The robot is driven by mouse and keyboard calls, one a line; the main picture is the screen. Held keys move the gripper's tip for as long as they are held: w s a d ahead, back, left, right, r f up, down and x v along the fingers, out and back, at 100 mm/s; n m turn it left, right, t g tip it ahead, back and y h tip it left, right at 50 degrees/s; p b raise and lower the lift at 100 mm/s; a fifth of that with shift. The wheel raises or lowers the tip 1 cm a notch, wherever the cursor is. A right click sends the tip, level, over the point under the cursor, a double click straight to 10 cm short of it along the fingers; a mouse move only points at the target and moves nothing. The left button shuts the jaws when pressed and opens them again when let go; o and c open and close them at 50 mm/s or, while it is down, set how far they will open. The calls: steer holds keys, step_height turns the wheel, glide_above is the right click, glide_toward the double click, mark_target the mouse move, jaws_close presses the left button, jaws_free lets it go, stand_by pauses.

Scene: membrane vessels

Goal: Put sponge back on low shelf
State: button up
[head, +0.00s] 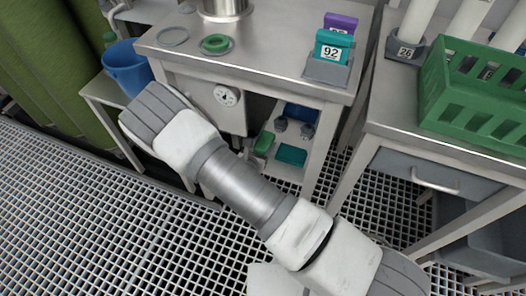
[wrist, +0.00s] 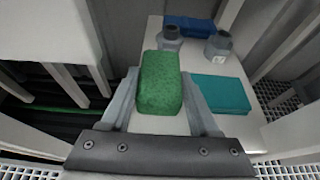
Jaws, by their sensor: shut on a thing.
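The green sponge (wrist: 160,84) is between the fingers of my gripper (wrist: 162,100), which is shut on it, in the wrist view. The low shelf (wrist: 160,122) is a pale board under and beyond the sponge. I cannot tell whether the sponge touches the board. In the head view the sponge (head: 264,143) shows small over the left part of the low shelf (head: 290,172) under the bench. My arm hides most of my gripper there.
On the low shelf, a teal flat block (wrist: 222,93) lies right of the sponge. Two grey fittings (wrist: 170,38) and (wrist: 218,45) and a blue item (wrist: 190,24) sit behind it. Bench legs flank the shelf. A blue bucket (head: 128,68) stands left, a green crate (head: 475,100) right.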

steer(key=shift+f+b, duration=0.4)
steer(key=shift+f, duration=0.95)
steer(key=shift+f, duration=0.1)
steer(key=o, duration=1)
steer(key=shift+o, duration=0.2)
steer(key=shift+r, duration=0.2)
steer(key=p+v, duration=0.4)
steer(key=v, duration=0.8)
